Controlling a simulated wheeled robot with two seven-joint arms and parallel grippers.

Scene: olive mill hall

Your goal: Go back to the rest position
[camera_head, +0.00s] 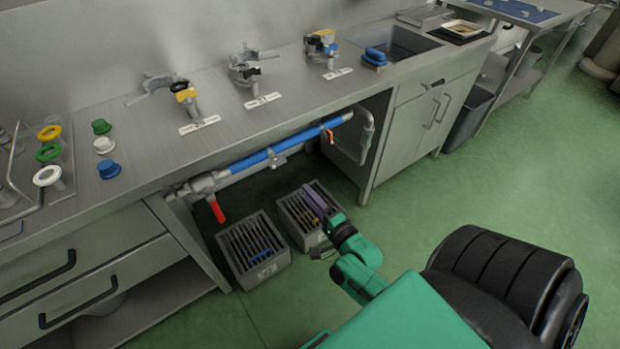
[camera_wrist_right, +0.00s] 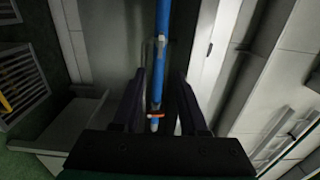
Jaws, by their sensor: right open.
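My right gripper (camera_head: 316,205) is at the end of the green arm, low in front of the bench and over the right grey crate in the head view. In the right wrist view its two dark fingers (camera_wrist_right: 160,100) stand apart with nothing held between them. The blue pipe (camera_wrist_right: 162,60) shows between the fingers in that view and seems to lie beyond them. An orange valve handle (camera_wrist_right: 157,115) is near the pipe's end. My left gripper is not in view.
The steel bench (camera_head: 240,115) carries several valves and coloured caps. Under it runs the blue pipe (camera_head: 290,143) with a red lever (camera_head: 216,209). Two slotted grey crates, left (camera_head: 270,270) and right (camera_head: 308,241), stand on the floor. Green floor (camera_head: 500,190) lies open at right.

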